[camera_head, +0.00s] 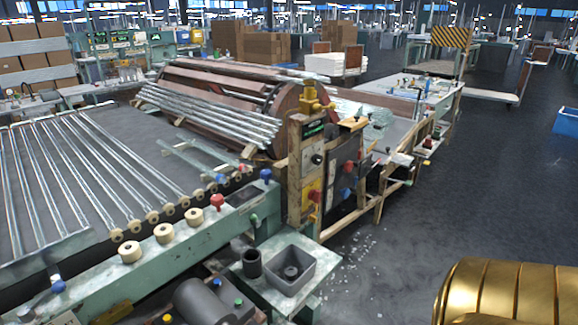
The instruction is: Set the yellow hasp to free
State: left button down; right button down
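A yellow fitting (309,97) sits on top of the worn control post in the middle of the view. It may be the yellow hasp, but its setting is too small to read. A yellow plate (310,192) with a red knob beside it is lower on the same post (294,165). A ribbed gold part (505,292), seemingly of my own body, fills the bottom right corner, well apart from the post. Neither of my grippers shows.
Glass tubes (75,170) lie on the rack at left. More tubes (212,117) lie along the brown drum. A grey square bin (289,270) stands on the bench front. A blue crate (566,121) is at far right. The dark floor (470,190) right of the post is mostly clear.

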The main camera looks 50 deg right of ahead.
aim_at(312, 218)
jog(key=z, duration=1.65)
